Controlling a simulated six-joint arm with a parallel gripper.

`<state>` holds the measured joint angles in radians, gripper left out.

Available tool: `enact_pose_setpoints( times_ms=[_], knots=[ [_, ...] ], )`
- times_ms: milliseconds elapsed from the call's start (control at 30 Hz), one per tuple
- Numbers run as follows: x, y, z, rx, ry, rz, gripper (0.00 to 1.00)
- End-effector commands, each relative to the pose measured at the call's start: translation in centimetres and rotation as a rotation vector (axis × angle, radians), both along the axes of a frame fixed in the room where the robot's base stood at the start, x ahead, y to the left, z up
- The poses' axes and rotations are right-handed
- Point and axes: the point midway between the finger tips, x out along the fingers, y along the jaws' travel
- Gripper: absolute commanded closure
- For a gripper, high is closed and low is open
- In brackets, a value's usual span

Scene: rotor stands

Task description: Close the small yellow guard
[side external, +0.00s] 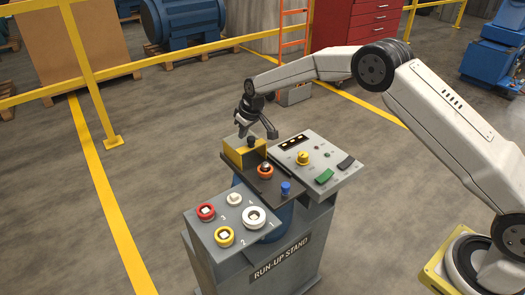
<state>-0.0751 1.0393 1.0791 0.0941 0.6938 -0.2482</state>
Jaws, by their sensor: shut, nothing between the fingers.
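A small yellow guard (234,157) stands at the back left of the dark middle plate on the run-up stand. A dark knob or post (251,142) shows at its top. I cannot tell clearly how far the guard is swung or tilted. My gripper (257,134) is shut and empty. It hangs just above and behind the guard, pointing down. Whether it touches the guard cannot be made out at this size.
The stand's left panel (218,217) carries red, white and yellow round buttons. An orange knob (265,170) and a blue knob (286,188) sit on the dark plate. The right panel (322,146) has a yellow knob and green and black switches. Yellow railings stand behind.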

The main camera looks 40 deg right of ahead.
Motion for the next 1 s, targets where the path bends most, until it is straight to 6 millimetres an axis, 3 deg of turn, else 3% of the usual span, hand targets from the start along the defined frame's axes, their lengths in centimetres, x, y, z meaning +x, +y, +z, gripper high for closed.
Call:
enact_pose_setpoints(
  times_ms=[667,1000],
  knots=[
    [-0.6,-0.2,0.0,0.000,0.000,0.000,1.00],
    [-2.7,-0.1,0.1,0.002,0.000,0.001,1.00]
  ],
)
